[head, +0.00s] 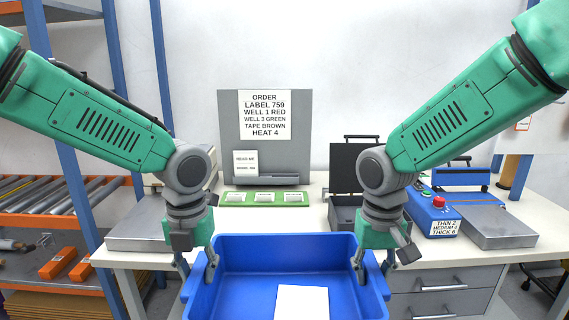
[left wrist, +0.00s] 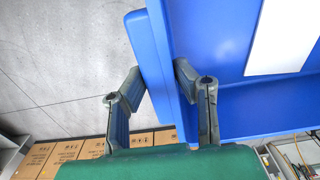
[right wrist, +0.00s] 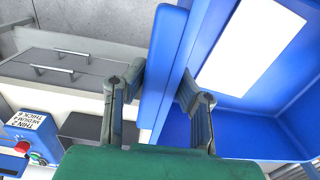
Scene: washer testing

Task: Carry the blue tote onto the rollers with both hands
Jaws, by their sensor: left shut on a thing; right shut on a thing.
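The blue tote (head: 285,254) is held in front of me at the bottom of the head view, before the table. A white sheet (head: 301,302) lies inside it. My left gripper (head: 203,275) is shut on the tote's left wall, with one finger on each side in the left wrist view (left wrist: 158,90). My right gripper (head: 365,268) is shut on the tote's right wall, also with a finger on each side in the right wrist view (right wrist: 163,95). The rollers (head: 62,193) are on the orange and blue rack at the left. The tote's near end is cut off.
The white table (head: 140,260) stands behind the tote. It bears a grey order board (head: 225,125), a green tray (head: 265,198), an open dark case (head: 345,180) and a blue device with a red button (head: 432,213). A blue rack post (head: 120,100) stands between rollers and table.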

